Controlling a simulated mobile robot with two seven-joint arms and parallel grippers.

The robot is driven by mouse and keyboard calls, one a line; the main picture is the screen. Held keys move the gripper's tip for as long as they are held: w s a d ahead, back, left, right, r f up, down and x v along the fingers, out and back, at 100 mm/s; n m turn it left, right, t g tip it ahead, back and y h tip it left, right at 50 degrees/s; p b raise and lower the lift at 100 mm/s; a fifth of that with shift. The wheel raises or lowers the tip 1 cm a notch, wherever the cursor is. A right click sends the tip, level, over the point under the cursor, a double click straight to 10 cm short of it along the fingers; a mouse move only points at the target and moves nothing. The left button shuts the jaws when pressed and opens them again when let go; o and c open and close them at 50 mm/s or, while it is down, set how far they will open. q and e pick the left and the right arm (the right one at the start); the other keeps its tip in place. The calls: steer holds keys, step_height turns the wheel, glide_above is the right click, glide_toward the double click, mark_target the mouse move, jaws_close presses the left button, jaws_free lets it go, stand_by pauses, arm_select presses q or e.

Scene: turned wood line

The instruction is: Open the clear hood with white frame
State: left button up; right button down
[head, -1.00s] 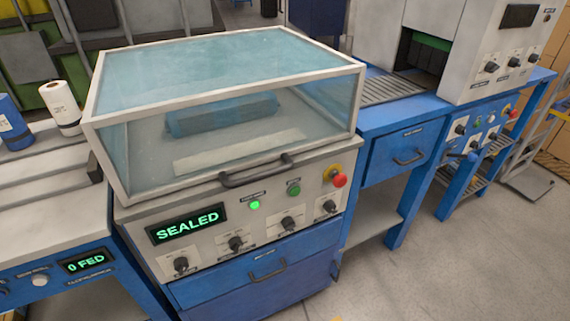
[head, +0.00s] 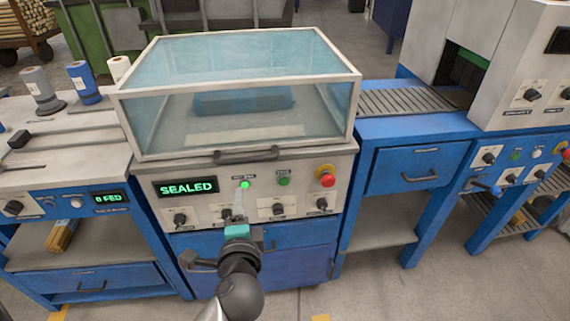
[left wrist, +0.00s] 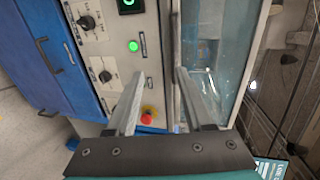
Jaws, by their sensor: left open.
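The clear hood with white frame (head: 240,62) is shut on top of the grey and blue sealing machine (head: 345,165). Its dark handle (head: 248,155) runs along the lower front edge of the frame. My left gripper (head: 240,192) is in front of the control panel, just below the handle in the head view. In the left wrist view my left gripper (left wrist: 161,73) is open, and the handle (left wrist: 175,50) shows upright in the picture near the right-hand finger. I cannot tell whether the finger touches it. The hood's clear pane (left wrist: 222,65) lies beyond. My right gripper is not in view.
The display (head: 188,187) reads SEALED, with a lit green lamp (head: 245,184) beside it. A red button (head: 327,180) and several knobs are on the panel. A bench with spools (head: 84,84) stands left, and a roller bed (head: 405,100) right.

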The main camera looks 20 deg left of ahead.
arm_select(q)
step_height(320, 180, up, 2)
steer(key=r, duration=0.1)
steer(key=b, duration=0.1)
glide_toward(241, 162)
steer(key=w, duration=0.2)
steer(key=x, duration=0.2)
steer(key=b+x, duration=0.1)
steer(key=x, duration=0.2)
steer(key=shift+a+f, duration=0.35)
steer(key=shift+a, duration=0.2)
steer(key=shift+w+a+f+b, duration=0.1)
steer(key=shift+w+a+b, duration=0.25)
steer(key=shift+w, duration=0.25)
steer(key=shift+w+a, duration=0.1)
steer(key=shift+w, duration=0.1)
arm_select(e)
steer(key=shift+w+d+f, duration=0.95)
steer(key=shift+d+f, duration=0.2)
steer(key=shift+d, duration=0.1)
arm_select(q)
jaws_close()
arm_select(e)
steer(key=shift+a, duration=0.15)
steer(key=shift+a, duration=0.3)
